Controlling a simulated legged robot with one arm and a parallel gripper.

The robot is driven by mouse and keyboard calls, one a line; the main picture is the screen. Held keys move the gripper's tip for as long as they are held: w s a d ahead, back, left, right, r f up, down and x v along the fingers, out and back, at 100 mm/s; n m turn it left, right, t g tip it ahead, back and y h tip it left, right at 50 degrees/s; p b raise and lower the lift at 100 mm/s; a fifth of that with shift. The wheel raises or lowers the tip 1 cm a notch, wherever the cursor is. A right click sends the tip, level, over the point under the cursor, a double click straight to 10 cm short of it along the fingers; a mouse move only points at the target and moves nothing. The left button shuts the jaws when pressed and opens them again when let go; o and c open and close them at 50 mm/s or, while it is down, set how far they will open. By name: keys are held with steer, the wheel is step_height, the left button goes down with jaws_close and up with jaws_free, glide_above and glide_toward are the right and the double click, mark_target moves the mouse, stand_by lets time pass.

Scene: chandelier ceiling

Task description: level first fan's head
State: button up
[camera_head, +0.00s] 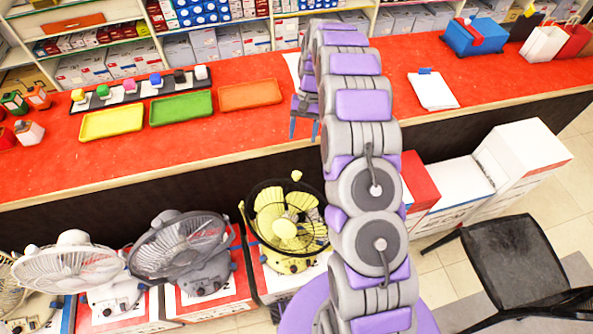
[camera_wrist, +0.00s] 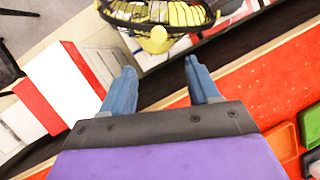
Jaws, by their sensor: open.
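Several fans stand in a row on boxes before the red counter; which is the first cannot be told. The yellow fan (camera_head: 284,228) has a dark wire cage, and its head appears tipped upward. A yellow knob (camera_head: 296,175) shows at its far side. A dark grey fan (camera_head: 180,246) and a white fan (camera_head: 72,268) stand to its left, heads tilted. My gripper (camera_head: 303,130) is open and empty above the counter's front edge, beyond the yellow fan. In the wrist view, the yellow fan (camera_wrist: 158,13) is at the top, its knob beyond my open fingers (camera_wrist: 160,72).
The red counter (camera_head: 380,130) bears yellow, green and orange trays (camera_head: 181,108) and a white paper pad (camera_head: 433,90). White and red boxes (camera_head: 520,155) and a black chair (camera_head: 515,260) stand right of my arm. Stocked shelves line the back.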

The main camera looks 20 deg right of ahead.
mark_target(297, 173)
steer(key=b+x, duration=0.2)
steer(key=x, duration=1.2)
steer(key=shift+s+f+b, duration=0.15)
steer(key=shift+f+b, duration=0.1)
steer(key=shift+b, duration=0.05)
steer(key=shift+c, duration=1.3)
jaws_close()
